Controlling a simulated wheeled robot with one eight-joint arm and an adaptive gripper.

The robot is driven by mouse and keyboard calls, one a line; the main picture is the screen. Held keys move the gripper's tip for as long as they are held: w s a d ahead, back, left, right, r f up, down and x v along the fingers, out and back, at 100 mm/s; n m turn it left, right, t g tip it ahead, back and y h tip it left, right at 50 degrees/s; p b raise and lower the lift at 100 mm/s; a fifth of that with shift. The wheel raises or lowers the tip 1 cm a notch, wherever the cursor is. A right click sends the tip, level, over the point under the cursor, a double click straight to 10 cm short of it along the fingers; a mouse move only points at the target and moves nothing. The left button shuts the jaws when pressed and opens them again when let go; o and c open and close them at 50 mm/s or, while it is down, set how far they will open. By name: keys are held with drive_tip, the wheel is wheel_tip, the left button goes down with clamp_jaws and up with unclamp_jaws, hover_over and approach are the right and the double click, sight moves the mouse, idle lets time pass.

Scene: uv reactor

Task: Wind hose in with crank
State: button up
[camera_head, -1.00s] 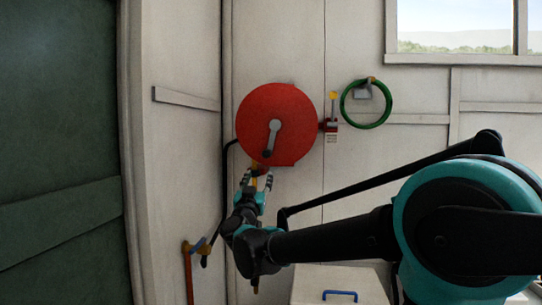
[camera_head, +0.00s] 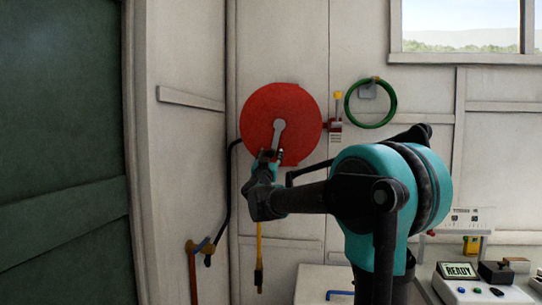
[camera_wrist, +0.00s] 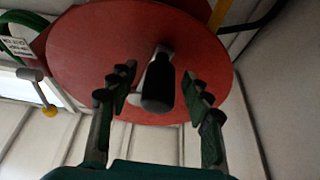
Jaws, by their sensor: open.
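The red hose reel (camera_head: 262,112) hangs on the white wall, with a grey crank arm (camera_head: 279,131) pointing down from its hub. In the wrist view the crank's black handle (camera_wrist: 158,82) stands out from the reel towards me. My gripper (camera_head: 270,157) is at the lower part of the reel in the head view, partly covering the handle. In the wrist view my gripper (camera_wrist: 158,88) is open, with one finger on each side of the handle and visible gaps. A yellow hose (camera_head: 259,240) hangs below the reel with a dark nozzle (camera_head: 258,278) at its end.
A black pipe (camera_head: 230,190) runs from the reel to a valve (camera_head: 205,247) at lower left. A yellow-tipped lever (camera_head: 338,97) and a green hose ring (camera_head: 349,103) are right of the reel. A bench with a READY display (camera_head: 458,270) stands at lower right.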

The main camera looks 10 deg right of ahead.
sight(258, 116)
drive_tip(key=shift+w, duration=0.1)
drive_tip(key=shift+c, duration=0.2)
clamp_jaws()
drive_tip(key=shift+w+a+r+m, duration=0.15)
drive_tip(key=shift+a+m, duration=0.1)
drive_tip(key=shift+m, duration=0.15)
idle(0.3)
